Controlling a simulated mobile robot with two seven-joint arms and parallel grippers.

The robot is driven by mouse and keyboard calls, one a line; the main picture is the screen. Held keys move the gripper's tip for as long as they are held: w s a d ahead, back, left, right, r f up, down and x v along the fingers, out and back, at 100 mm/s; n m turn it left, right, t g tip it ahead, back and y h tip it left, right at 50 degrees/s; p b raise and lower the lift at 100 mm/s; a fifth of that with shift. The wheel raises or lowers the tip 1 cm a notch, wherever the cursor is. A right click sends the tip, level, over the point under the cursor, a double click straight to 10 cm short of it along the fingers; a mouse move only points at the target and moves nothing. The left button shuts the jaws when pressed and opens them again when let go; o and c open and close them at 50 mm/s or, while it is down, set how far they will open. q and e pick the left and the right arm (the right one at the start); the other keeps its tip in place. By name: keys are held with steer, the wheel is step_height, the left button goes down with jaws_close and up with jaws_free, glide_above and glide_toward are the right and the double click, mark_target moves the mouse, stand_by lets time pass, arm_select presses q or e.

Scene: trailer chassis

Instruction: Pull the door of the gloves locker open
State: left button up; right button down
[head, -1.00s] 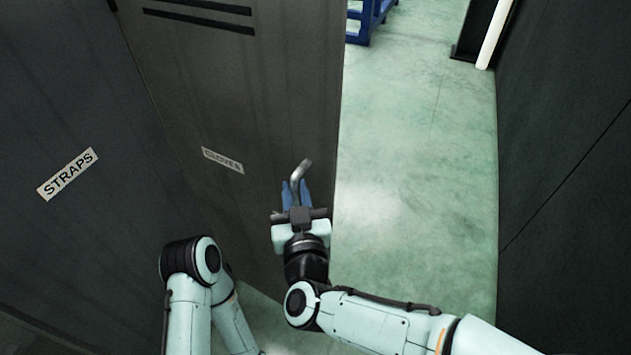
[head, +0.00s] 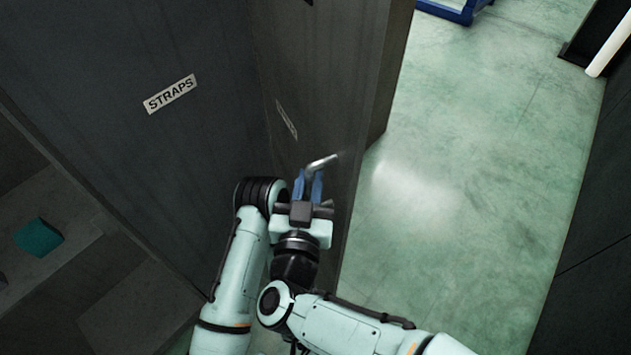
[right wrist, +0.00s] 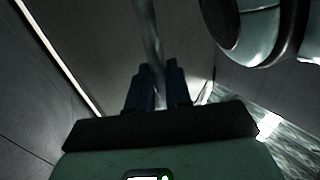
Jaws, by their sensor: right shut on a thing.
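The gloves locker door (head: 340,75) is dark grey and stands swung out at an angle from the locker front. Its label (head: 287,120) is seen too edge-on to read now. The bent metal handle (head: 322,163) is near the door's free edge. My right gripper (head: 308,188) is shut on the handle with its blue fingers. In the right wrist view the handle (right wrist: 150,40) runs down between the dark fingers (right wrist: 157,88). My left arm shows beside the right gripper, but its gripper is not visible.
The STRAPS locker door (head: 170,94) is left of the gloves door. An open shelf with a teal box (head: 39,238) is at far left. Green floor (head: 450,170) is clear to the right, with a dark wall (head: 590,230) beyond and a blue frame (head: 450,10) at the back.

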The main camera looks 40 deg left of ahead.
steer(key=shift+a+r, duration=0.15)
steer(key=shift+r, duration=0.05)
steer(key=c, duration=1.5)
jaws_free()
steer(key=o, duration=0.3)
steer(key=shift+w+a+f, duration=0.1)
steer(key=shift+o, duration=0.2)
steer(key=shift+w+a, duration=0.15)
steer(key=shift+s+d, duration=0.25)
steer(key=v, duration=1.2)
steer(key=shift+s+d+f, duration=0.15)
steer(key=shift+s+d, duration=0.05)
steer(key=shift+s, duration=0.15)
